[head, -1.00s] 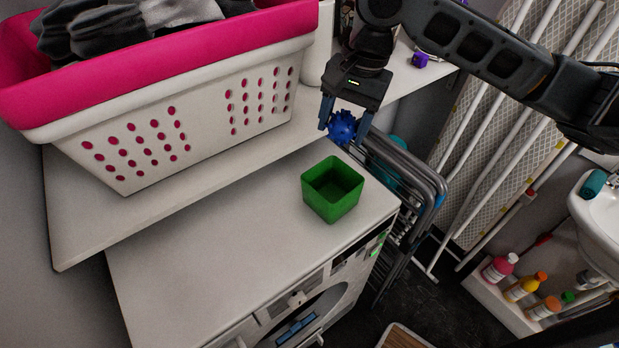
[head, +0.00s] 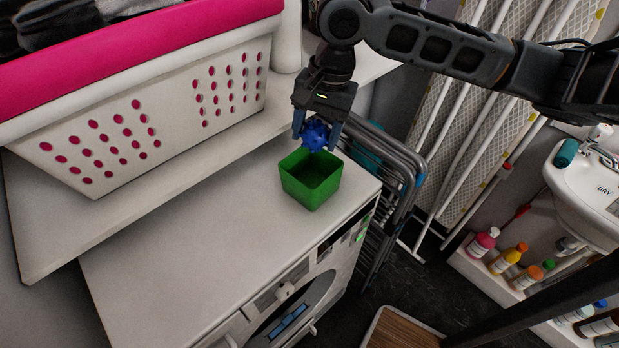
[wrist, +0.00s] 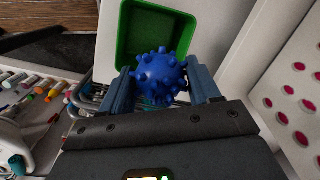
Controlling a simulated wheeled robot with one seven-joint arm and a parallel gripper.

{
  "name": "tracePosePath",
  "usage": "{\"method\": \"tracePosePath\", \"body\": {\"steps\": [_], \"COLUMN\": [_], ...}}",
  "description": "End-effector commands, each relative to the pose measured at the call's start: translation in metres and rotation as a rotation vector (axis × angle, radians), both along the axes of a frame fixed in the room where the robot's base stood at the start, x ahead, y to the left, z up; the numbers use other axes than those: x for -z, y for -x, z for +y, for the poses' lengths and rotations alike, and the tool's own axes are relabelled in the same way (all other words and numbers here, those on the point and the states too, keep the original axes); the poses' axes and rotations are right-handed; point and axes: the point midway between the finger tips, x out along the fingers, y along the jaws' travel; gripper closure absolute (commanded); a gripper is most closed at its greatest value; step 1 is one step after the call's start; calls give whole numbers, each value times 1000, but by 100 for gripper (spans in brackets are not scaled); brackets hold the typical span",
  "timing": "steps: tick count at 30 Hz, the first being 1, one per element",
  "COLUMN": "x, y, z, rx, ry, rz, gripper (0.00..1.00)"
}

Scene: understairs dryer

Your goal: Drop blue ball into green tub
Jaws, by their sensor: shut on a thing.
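The blue ball (head: 316,135) is round and covered in short knobs. My gripper (head: 317,134) is shut on it, one finger on each side, and holds it just above the back of the green tub. The ball also shows between the fingers in the wrist view (wrist: 159,77). The green tub (head: 311,188) is square, open at the top and upright on the white dryer top. In the wrist view the tub (wrist: 128,48) lies beyond the ball, which covers part of its opening. The part of the tub's inside that shows is empty.
A pink and white laundry basket (head: 150,115) stands on the shelf at left. The dryer top left of the tub is clear. Several bottles (head: 507,258) stand on a low ledge at right.

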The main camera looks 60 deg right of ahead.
Motion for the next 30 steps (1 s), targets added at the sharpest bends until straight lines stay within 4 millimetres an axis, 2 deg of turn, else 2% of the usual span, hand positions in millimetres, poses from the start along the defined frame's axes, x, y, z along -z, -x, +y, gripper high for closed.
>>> {"method": "tracePosePath", "body": {"steps": [1, 10, 20, 30], "x": [0, 0, -6, -57], "y": [0, 0, 0, 6], "z": [0, 0, -1, -7], "rx": [0, 0, 0, 0], "ry": [0, 0, 0, 0], "rz": [0, 0, -2, -2], "gripper": [36, 8, 8, 8]}}
